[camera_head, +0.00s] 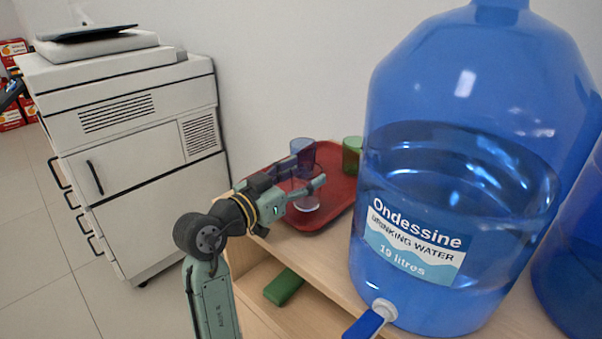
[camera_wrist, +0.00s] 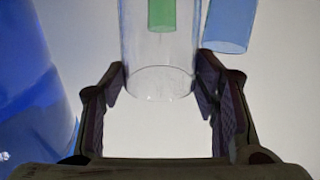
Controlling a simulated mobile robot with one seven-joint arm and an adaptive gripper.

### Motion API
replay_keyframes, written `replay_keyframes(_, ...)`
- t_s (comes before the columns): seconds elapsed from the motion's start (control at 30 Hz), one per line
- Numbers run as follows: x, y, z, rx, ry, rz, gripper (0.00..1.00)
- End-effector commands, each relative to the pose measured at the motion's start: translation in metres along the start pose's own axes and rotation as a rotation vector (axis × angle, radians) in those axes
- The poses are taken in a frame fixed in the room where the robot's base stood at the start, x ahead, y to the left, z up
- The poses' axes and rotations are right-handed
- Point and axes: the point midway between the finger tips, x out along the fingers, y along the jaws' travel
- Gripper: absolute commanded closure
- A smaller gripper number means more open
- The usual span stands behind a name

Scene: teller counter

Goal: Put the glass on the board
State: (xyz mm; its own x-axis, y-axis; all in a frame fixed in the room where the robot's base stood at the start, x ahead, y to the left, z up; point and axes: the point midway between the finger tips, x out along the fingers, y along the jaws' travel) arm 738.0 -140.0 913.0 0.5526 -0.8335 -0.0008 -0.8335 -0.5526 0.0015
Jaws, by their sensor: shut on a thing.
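A clear glass (camera_head: 307,203) shows just below my gripper (camera_head: 312,184) in the head view, over the red tray. I cannot tell whether its base touches the tray. In the wrist view, my gripper (camera_wrist: 160,90) has one finger on each side of the clear glass (camera_wrist: 158,84) and is shut on it. The arm hides part of the glass in the head view.
A red tray (camera_head: 338,186) on the wooden counter (camera_head: 312,262) bears a blue cup (camera_head: 303,153) and a green cup (camera_head: 352,154). A big blue water bottle (camera_head: 455,170) with a tap stands close on the right. A printer (camera_head: 130,140) stands at the left.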

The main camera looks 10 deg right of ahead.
Motion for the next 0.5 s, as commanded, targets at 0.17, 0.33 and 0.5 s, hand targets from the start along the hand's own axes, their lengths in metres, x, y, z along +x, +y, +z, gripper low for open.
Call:
replay_keyframes(0.17,-0.0004,0.0002,0.0006,0.002,0.002,0.000,0.78)
replay_keyframes(0.33,-0.0005,0.0001,0.0038,0.002,0.002,0.000,0.78)
replay_keyframes(0.5,-0.0005,0.0000,0.0060,0.001,0.001,0.000,0.42)
